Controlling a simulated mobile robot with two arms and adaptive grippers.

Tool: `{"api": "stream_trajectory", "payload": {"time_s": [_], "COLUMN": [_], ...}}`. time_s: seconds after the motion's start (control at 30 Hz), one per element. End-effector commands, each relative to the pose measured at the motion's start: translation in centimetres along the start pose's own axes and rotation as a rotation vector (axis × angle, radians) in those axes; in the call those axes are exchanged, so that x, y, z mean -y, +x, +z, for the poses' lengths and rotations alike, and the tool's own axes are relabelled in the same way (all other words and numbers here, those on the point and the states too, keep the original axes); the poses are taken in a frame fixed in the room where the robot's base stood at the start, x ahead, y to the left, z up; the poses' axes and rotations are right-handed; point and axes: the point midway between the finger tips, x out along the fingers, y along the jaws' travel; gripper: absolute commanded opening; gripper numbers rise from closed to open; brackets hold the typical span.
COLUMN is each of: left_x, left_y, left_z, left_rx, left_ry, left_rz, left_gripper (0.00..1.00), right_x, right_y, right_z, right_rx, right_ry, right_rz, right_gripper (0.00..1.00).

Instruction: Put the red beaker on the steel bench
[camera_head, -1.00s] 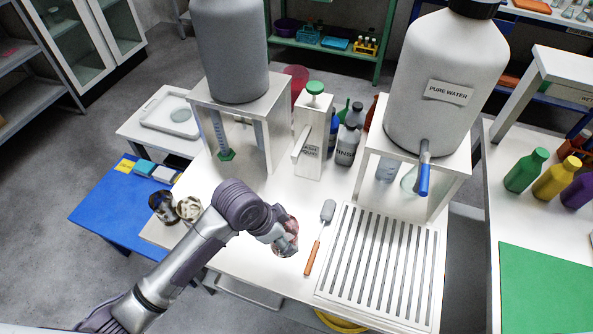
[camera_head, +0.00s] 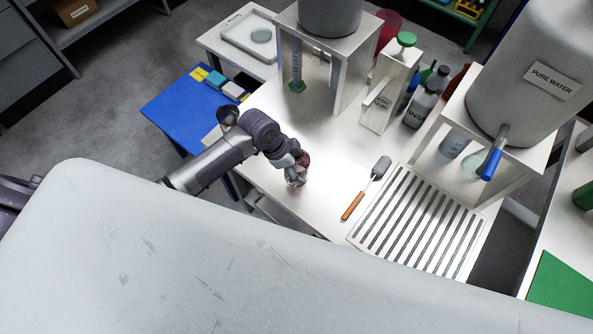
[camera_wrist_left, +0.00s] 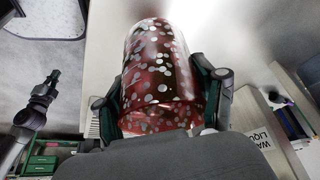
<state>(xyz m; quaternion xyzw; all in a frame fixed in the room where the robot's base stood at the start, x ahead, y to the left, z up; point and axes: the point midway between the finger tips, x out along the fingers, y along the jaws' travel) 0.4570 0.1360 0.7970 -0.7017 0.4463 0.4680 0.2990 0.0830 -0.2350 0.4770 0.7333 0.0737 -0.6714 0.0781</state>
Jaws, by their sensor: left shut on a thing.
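The red beaker (camera_wrist_left: 160,75) shows large in the left wrist view, dark red with pale spots, between the two fingers of my left gripper (camera_wrist_left: 165,100). The gripper is shut on it. In the head view my left gripper (camera_head: 296,172) is over the front left part of a pale bench top (camera_head: 328,180), and a bit of the red beaker (camera_head: 303,158) shows beside the fingers. I cannot tell whether the beaker touches the bench top.
An orange-handled brush (camera_head: 353,206) and a slotted drain rack (camera_head: 420,225) lie to the right. A wash liquid dispenser (camera_head: 388,92), several bottles and a pure water tank (camera_head: 530,80) stand behind. A blue table (camera_head: 190,108) is at left. A large white surface (camera_head: 200,260) fills the foreground.

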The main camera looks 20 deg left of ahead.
Motion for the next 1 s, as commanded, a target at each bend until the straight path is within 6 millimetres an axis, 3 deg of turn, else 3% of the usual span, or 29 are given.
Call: {"api": "stream_trajectory", "payload": {"time_s": [0.27, 0.67, 0.7, 0.83, 1.0], "left_x": [-0.1, -0.1, -0.1, -0.1, -0.1], "left_y": [3.2, 3.8, 3.8, 3.8, 3.8], "left_z": [1.4, 1.6, 1.6, 1.6, 1.6], "left_rx": [0.001, 0.001, 0.001, 0.001, 0.001], "left_ry": [-0.003, -0.001, -0.001, -0.001, -0.001], "left_rz": [0.002, 0.0, 0.0, 0.0, 0.0], "left_gripper": [0.36, 0.36, 0.71, 0.93, 0.94], "right_x": [0.0, 0.0, -0.1, -0.1, -0.1], "right_y": [-0.5, -0.2, -0.2, -0.3, -0.3], "right_z": [-0.2, -0.3, -0.3, -0.3, -0.3], "right_rx": [-0.003, -0.004, -0.004, -0.004, -0.005], "right_ry": [0.0, 0.0, 0.0, 0.0, 0.0], "right_rz": [0.0, 0.0, 0.001, 0.0, 0.001], "right_gripper": [0.0, 0.0, 0.0, 0.0, 0.0]}}
